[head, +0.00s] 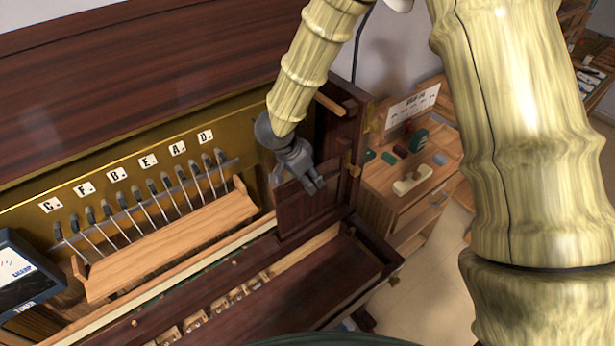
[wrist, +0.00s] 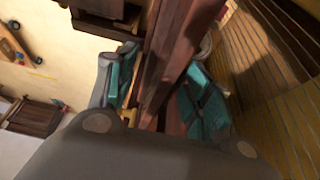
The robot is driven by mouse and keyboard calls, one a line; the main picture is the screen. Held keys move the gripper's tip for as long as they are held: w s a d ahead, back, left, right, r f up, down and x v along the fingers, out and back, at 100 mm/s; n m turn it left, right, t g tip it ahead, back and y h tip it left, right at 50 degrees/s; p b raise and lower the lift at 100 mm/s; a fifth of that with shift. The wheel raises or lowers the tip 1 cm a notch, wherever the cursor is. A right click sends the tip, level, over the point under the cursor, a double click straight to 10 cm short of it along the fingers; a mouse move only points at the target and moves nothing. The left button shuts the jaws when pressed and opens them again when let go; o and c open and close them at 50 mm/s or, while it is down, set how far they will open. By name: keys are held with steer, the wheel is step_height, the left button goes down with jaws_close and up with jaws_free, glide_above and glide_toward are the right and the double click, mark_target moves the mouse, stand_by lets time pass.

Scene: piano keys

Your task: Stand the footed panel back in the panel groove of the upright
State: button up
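A dark red-brown panel (head: 300,212) stands upright at the right end of the open upright piano, by the inside of its right cheek. I take it to be the footed panel. My gripper (head: 314,186) is at the panel's top edge, with fingertips overlapping its face. In the wrist view dark wood (wrist: 160,90) runs between the teal pads of my gripper (wrist: 165,85), one on each side. I cannot tell whether both pads press on it. The panel's foot and the groove cannot be made out.
A wooden rail (head: 170,245) stands before the hammers at left, below lettered tiles. A tuner (head: 22,275) is at far left. The piano's right cheek (head: 345,150) rises close beside my gripper. A wooden cabinet (head: 405,195) holding small items stands beyond it.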

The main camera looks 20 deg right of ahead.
stand_by(0.3)
steer(key=v, duration=1.2)
steer(key=shift+d, duration=0.1)
stand_by(0.3)
